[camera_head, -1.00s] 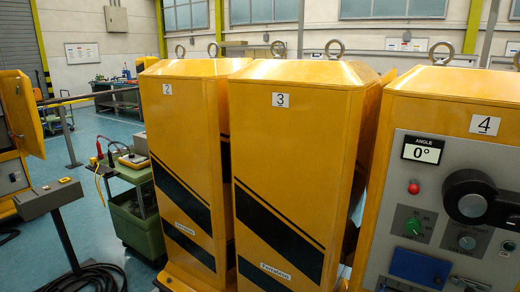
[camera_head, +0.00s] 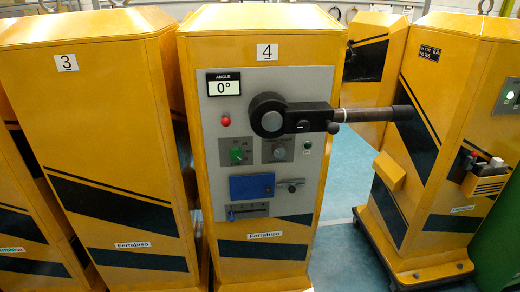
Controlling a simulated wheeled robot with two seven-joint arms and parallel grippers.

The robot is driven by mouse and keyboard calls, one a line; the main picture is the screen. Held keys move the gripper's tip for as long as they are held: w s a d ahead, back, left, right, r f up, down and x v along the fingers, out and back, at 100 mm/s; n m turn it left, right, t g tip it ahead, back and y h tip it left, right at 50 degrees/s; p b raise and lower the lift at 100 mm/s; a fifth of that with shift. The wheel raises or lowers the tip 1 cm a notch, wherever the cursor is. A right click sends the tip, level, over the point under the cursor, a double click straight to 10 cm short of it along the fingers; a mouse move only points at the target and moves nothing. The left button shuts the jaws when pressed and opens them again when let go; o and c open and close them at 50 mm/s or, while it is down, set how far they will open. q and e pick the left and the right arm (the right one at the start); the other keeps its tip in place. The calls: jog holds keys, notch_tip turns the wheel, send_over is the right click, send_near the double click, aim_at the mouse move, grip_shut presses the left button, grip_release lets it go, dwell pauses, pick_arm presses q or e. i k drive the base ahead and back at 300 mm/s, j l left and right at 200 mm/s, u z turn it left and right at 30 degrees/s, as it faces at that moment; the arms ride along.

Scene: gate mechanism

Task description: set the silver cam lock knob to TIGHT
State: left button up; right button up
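A small round silver-grey knob (camera_head: 279,151) sits on a grey square plate in the middle of the control panel (camera_head: 212,120) of the yellow cabinet marked 4 (camera_head: 300,24). It lies just below the black lever hub. Its setting and the lettering around it are too small to read, so I cannot tell whether it is at TIGHT. Neither of my grippers is in the view.
A black lever (camera_head: 355,115) sticks out to the right of the panel. A green knob (camera_head: 237,154), red light (camera_head: 225,121), blue cover (camera_head: 252,186) and small handle (camera_head: 291,186) surround the knob. Cabinet 3 (camera_head: 90,120) stands left, another yellow cabinet (camera_head: 430,110) right.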

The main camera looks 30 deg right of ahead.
aim_at(278, 151)
jog(key=z, duration=1.1)
